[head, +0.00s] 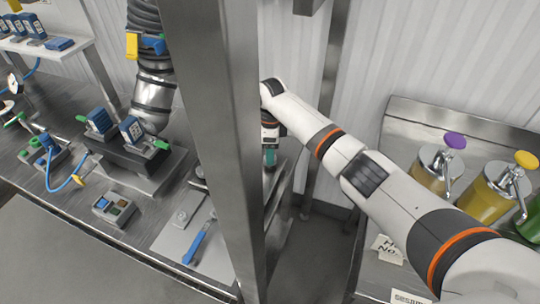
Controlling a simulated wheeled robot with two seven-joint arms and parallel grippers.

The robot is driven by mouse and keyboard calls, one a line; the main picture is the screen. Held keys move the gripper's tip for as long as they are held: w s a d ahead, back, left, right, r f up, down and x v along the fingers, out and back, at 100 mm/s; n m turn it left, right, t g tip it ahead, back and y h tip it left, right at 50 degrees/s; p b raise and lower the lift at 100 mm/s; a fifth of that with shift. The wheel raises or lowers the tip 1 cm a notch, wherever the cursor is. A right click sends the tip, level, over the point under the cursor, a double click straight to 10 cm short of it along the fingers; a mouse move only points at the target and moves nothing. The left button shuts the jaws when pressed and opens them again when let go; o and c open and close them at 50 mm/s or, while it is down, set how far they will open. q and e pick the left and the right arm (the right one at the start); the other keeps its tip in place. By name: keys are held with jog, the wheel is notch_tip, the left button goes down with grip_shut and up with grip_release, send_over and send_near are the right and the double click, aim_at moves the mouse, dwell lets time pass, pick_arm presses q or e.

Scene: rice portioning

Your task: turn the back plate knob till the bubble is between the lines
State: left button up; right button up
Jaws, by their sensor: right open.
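My right arm reaches in from the right, and my right gripper (270,157) points down at the right side of the steel post, which hides part of it. The gripper is open, with a teal part showing at its lower end. I cannot make out whether it touches anything. A flat grey plate (172,240) lies on the bench left of the post, with a small round metal fitting (181,217) on it. I cannot tell whether this is the back plate knob. No bubble or lines can be made out. My left gripper is not in view.
The steel post (225,150) stands upright in front of my right gripper. A blue-handled tool (197,243) lies on the plate. A small button box (114,209) sits on the bench. Pump jars (485,195) stand on the right counter. A ribbed duct (146,50) hangs at the left.

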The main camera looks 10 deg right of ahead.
jog(key=f, duration=0.3)
jog(key=shift+w+a+f, duration=0.1)
jog(key=shift+w+f, duration=0.2)
jog(key=shift+w, duration=0.1)
jog(key=shift+f, duration=0.8)
jog(key=shift+c, duration=1.4)
jog(key=c, duration=0.7)
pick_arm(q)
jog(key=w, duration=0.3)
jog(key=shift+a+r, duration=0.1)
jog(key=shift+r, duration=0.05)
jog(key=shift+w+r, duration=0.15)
pick_arm(e)
jog(key=shift+n, duration=0.4)
